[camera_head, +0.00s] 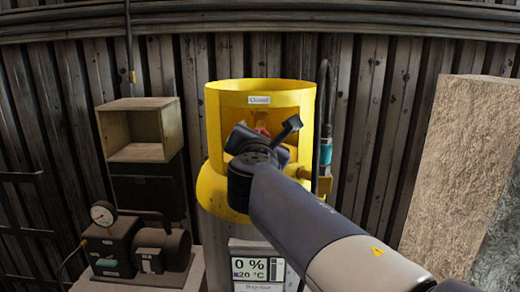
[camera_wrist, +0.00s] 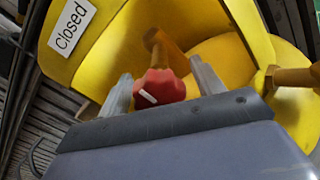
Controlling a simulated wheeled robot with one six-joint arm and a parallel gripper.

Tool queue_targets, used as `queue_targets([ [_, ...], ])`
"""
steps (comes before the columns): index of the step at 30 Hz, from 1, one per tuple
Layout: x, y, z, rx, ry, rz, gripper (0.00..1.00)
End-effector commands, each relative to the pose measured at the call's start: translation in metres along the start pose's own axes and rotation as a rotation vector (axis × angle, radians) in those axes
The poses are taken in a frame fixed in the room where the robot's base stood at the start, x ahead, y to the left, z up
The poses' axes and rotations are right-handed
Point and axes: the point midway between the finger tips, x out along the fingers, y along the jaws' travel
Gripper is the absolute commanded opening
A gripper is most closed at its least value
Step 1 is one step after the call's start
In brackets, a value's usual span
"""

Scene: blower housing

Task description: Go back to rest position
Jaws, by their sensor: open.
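My gripper (camera_wrist: 162,90) is open in the wrist view. Its two grey fingers stand apart on either side of a red valve knob (camera_wrist: 160,86), with a gap visible on each side. The knob carries a white mark and sits on a brass stem inside the yellow collar (camera_head: 222,105) of a gas cylinder. A white label reading "Closed" is on the collar; it also shows in the wrist view (camera_wrist: 72,26). In the head view my arm reaches from the lower right up to the collar opening, and my gripper (camera_head: 272,135) hides most of the knob.
A display (camera_head: 258,268) on the cylinder reads 0 % and 20 °C. A gauge and pump unit (camera_head: 140,245) stands at the lower left below an open wooden box (camera_head: 140,130). A teal-and-black hose fitting (camera_head: 326,150) is right of the collar. A stone block (camera_head: 460,180) stands at the right.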

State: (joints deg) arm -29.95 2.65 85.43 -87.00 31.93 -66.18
Motion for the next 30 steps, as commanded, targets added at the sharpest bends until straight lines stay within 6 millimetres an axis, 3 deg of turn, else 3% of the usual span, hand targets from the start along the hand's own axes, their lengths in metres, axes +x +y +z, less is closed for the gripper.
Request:
queue_targets([
  [15, 0.0002, -0.0002, 0.0024, -0.5, 0.003, -0.001, 0.63],
  [30, 0.0001, -0.0018, 0.0, -0.592, 0.001, 0.0, 0.63],
])
